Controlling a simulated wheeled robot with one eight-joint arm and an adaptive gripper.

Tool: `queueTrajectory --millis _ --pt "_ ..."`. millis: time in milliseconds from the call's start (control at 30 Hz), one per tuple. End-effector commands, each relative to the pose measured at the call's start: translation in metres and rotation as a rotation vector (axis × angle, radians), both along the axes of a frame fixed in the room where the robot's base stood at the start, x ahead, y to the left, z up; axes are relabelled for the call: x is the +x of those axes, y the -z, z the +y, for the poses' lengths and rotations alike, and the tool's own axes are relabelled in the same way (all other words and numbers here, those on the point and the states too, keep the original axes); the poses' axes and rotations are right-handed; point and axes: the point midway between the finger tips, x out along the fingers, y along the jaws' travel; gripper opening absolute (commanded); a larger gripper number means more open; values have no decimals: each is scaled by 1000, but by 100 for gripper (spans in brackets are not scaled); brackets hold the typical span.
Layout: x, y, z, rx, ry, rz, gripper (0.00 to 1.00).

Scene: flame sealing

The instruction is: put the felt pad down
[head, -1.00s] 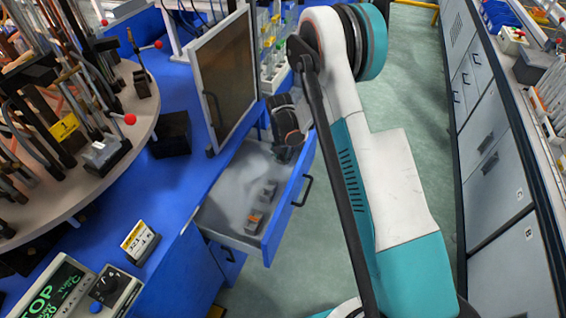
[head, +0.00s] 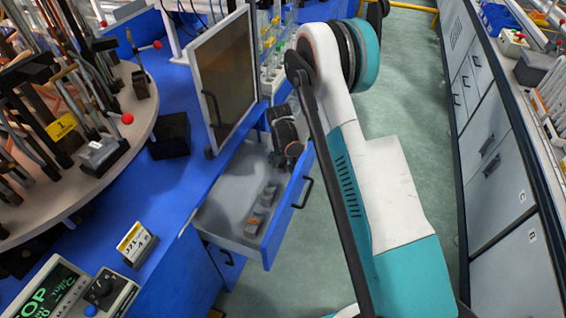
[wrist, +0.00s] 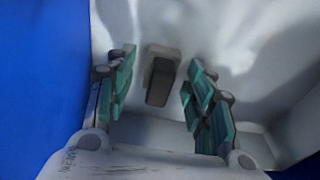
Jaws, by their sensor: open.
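My gripper (wrist: 160,95) is open, its two green-padded fingers apart, pointing down into a pale drawer. A small dark grey block (wrist: 160,82) with a lighter grey top lies on the drawer floor between and beyond the fingers. It looks clear of both fingers. It may be the felt pad, but I cannot tell for sure. In the head view my gripper (head: 287,150) is over the far end of the open drawer (head: 225,237), and its fingertips are hidden there.
Small grey blocks, one with orange (head: 254,220), lie in the nearer part of the drawer. A framed panel (head: 222,75) stands on the blue bench close to my gripper. A round tool rack (head: 135,130) is at left. The floor at right is clear.

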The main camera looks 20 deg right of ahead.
Motion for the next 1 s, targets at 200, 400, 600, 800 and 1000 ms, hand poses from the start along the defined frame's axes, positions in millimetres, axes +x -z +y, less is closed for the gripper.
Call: queueTrajectory --millis 200,400,600,800,1000 --pt "-1 -7 1 0 0 0 49" --pt "-5 -44 8 0 -1 0 49" --pt "-11 -86 13 0 -1 0 49" --pt "-14 -118 16 0 0 0 49" --pt "-16 -133 17 0 -1 0 49"
